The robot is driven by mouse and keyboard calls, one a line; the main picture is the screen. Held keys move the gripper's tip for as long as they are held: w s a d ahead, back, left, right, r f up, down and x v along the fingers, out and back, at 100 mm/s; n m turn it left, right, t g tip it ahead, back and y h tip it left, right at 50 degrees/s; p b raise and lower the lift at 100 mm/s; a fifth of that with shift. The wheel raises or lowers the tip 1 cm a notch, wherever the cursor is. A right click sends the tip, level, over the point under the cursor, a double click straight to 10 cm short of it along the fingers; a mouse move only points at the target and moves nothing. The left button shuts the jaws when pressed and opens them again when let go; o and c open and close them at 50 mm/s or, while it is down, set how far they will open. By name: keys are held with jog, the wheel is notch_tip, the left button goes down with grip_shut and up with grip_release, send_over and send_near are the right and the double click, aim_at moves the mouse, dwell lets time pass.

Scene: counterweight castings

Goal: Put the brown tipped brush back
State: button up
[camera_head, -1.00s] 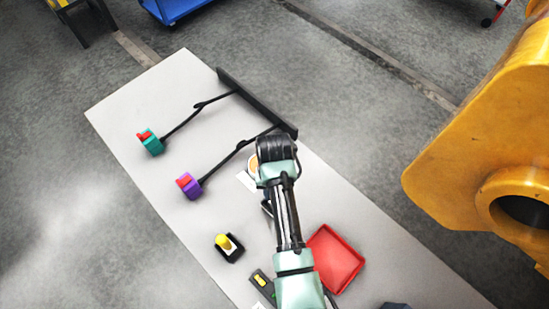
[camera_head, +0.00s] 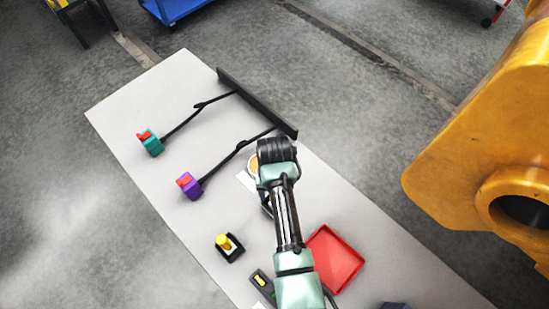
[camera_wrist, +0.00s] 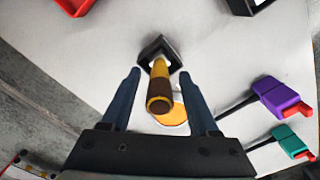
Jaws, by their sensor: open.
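The brown tipped brush (camera_wrist: 161,90), with a yellow shaft and a brown end towards the camera, shows in the wrist view. Its far end meets a small dark square holder (camera_wrist: 150,48); I cannot tell how deep it sits. My gripper (camera_wrist: 160,74) is open, one dark finger on each side of the brush, with gaps visible on both sides. In the head view my arm covers the brush and the fingers; only a dark edge of the holder (camera_head: 265,206) shows beside the arm.
An orange disc (camera_wrist: 173,114) lies near the brush. A yellow piece (camera_head: 226,242) stands in a black holder to the left. A red tray (camera_head: 336,258) is at right. Purple (camera_head: 189,187) and teal (camera_head: 151,144) blocks sit on black rods from a dark rail (camera_head: 257,103).

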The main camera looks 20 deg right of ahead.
notch_tip(320, 180, up, 12)
jog(key=shift+r+b, duration=0.1)
jog(key=shift+b, duration=0.4)
jog(key=shift+w+r, duration=0.15)
jog(key=shift+w, duration=0.15)
jog(key=w+a+r+n+t+h, duration=0.1)
jog(key=w+a+r+t, duration=0.1)
jog(key=w+r+t, duration=0.9)
jog(key=w+a+r+n+t+h, duration=0.15)
jog(key=w+r, duration=0.35)
jog(key=r, duration=1.2)
jog(key=s+a+r+n+t, duration=0.1)
jog(key=a+r+t, duration=0.15)
jog(key=r, duration=0.55)
jog(key=s+a+r+t, duration=0.2)
jog(key=r+t, duration=0.2)
jog(key=r, duration=0.3)
jog(key=s+a+r+t+y, duration=0.1)
jog(key=s+r+t, duration=0.3)
jog(key=r, duration=0.5)
jog(key=s+a+r+n+t+y, duration=0.1)
jog(key=s+a+r+t, duration=0.2)
jog(key=s+r, duration=0.6)
jog(key=shift+s+a+r+t, duration=0.15)
jog(key=shift+a+t, duration=0.05)
jog(key=shift+t, duration=0.5)
